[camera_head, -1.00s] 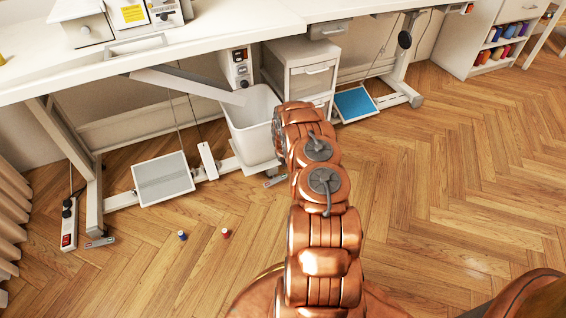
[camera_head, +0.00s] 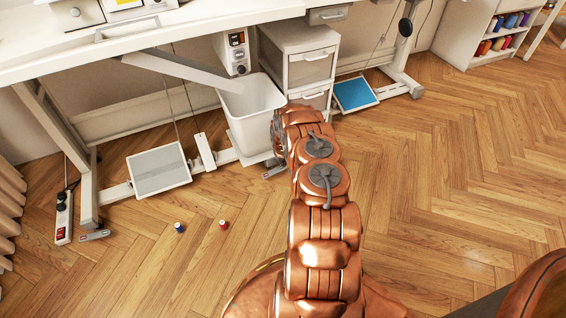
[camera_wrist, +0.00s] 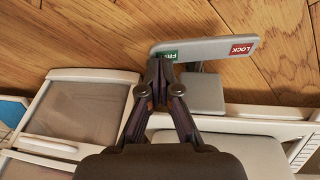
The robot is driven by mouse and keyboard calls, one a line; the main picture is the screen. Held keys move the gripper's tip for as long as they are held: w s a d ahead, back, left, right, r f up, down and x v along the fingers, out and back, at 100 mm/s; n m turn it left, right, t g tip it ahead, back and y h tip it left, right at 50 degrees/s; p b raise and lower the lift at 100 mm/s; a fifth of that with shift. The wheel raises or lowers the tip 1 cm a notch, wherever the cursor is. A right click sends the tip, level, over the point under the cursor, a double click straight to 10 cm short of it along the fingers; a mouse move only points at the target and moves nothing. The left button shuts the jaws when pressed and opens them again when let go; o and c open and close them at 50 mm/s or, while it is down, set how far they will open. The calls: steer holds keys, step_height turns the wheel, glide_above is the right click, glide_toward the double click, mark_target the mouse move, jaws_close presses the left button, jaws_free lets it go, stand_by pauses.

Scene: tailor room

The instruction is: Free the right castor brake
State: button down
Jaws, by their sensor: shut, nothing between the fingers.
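The right castor brake is a grey lever (camera_wrist: 205,49) in the wrist view, near the floor, with a red LOCK label (camera_wrist: 241,48) at its right end and a green FREE label (camera_wrist: 170,56) at its left end. A grey block (camera_wrist: 203,92) sits below it. My gripper (camera_wrist: 158,75) is shut and empty, its tips at the green end and partly covering that label. I cannot tell whether they touch or press it. In the head view the brake (camera_head: 275,171) shows small beside my arm, which hides my gripper.
A white bin (camera_head: 252,110) and a drawer unit (camera_head: 309,65) stand close by the brake. A similar brake (camera_head: 95,235) is at the left leg, near a power strip (camera_head: 63,217). Two spools (camera_head: 179,227) (camera_head: 223,225) lie on the floor. The right floor is clear.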

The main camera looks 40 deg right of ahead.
steer(key=shift+f, duration=0.95)
steer(key=shift+r+p, duration=1.75)
steer(key=shift+r, duration=1.85)
steer(key=shift+f, duration=0.1)
